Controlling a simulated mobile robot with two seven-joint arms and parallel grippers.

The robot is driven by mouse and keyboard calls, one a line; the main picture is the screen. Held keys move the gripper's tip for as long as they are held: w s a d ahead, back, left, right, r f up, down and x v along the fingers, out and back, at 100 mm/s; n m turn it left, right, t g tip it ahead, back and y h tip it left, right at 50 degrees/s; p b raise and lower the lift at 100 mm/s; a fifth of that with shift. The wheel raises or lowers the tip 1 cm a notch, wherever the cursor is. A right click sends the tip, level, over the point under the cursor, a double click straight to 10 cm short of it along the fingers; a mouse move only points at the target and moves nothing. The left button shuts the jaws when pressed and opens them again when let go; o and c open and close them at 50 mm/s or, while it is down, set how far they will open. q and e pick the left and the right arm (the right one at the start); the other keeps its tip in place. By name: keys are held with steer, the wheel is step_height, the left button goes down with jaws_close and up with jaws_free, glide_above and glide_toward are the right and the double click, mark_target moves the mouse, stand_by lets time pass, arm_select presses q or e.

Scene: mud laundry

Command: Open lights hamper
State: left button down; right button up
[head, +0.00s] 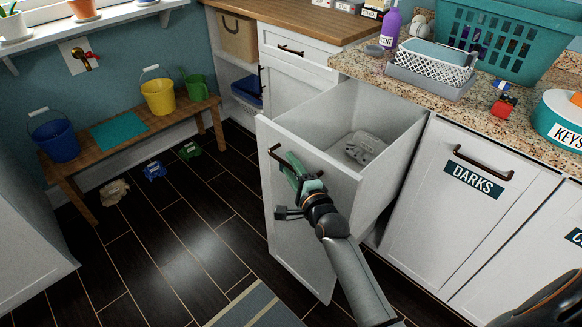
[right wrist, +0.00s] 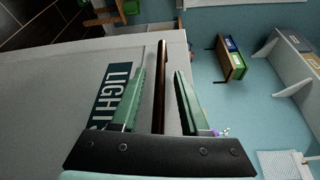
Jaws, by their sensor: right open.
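The lights hamper (head: 335,225) is a white pull-out bin, and it stands well out from the cabinet row with its open top showing. Some grey folded cloth (head: 364,148) lies inside. Its front bears a dark bar handle (head: 275,155). In the right wrist view the front carries a dark label reading "LIGHTS" (right wrist: 115,92), partly hidden by a finger. My right gripper (head: 290,172) is at the handle with green fingers apart. In the right wrist view, the handle (right wrist: 161,85) runs between the open fingers of that gripper (right wrist: 160,78). My left gripper is not in view.
The darks hamper (head: 480,200) is closed to the right. The granite counter (head: 425,92) above holds a teal basket (head: 500,40) and a white basket (head: 436,66). A wooden bench (head: 130,140) with buckets stands at left. Dark floor (head: 170,240) is mostly clear ahead, with small items near the bench.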

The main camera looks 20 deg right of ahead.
arm_select(q)
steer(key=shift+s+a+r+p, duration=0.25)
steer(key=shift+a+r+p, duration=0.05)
steer(key=shift+p, duration=0.45)
arm_select(e)
steer(key=s+r, duration=0.1)
steer(key=s, duration=1.1)
steer(key=shift+s+a, duration=0.25)
arm_select(q)
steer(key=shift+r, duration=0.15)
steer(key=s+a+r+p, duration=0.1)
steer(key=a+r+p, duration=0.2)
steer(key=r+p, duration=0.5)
steer(key=p, duration=0.3)
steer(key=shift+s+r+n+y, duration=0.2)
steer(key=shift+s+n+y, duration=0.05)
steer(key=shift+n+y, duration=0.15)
arm_select(e)
steer(key=s+a+f+n+g+y, duration=0.1)
steer(key=s+a+f+n+g, duration=0.2)
steer(key=s+n, duration=0.5)
steer(key=s+a+f+n+g+y, duration=0.2)
steer(key=s+a+f+n+g, duration=0.2)
steer(key=s+n, duration=0.4)
steer(key=a+f+n, duration=0.1)
steer(key=n, duration=0.5)
steer(key=shift+s+n+g, duration=0.3)
steer(key=shift+s+n, duration=0.05)
steer(key=shift+n, duration=0.05)
steer(key=shift+r, duration=0.1)
